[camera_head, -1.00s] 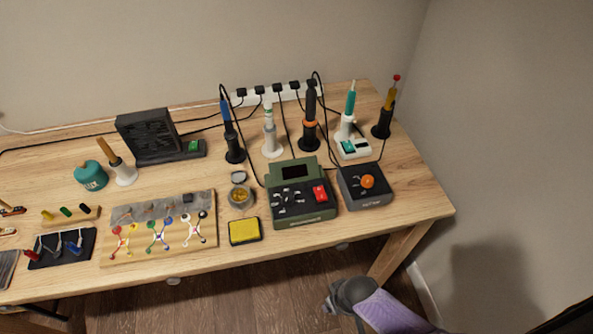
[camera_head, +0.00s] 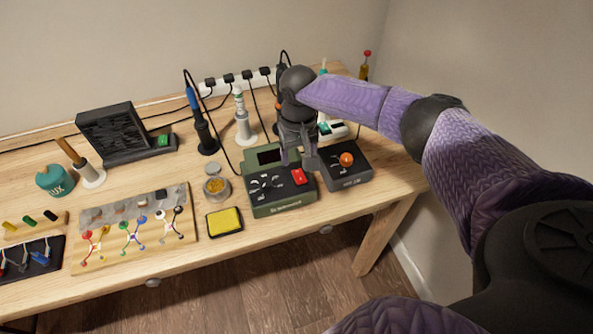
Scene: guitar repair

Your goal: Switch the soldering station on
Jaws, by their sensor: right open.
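The soldering station (camera_head: 282,203) is a green box with a dark screen (camera_head: 269,156), several small controls on its black face and a red switch (camera_head: 299,176) at its right. It stands near the front right of the table. My right gripper (camera_head: 299,163) is open and points down over the station's right side, just above and behind the red switch. I cannot tell whether it touches the station. The gripper and my right arm hide part of the station's back right and the tools behind it. My left gripper is not in view.
A dark box with an orange knob (camera_head: 346,159) stands close right of the station. A yellow sponge (camera_head: 225,221) and a small tin (camera_head: 216,188) are to its left. Upright tools and cables (camera_head: 187,100) stand behind. A board with coloured clips (camera_head: 187,233) lies further left.

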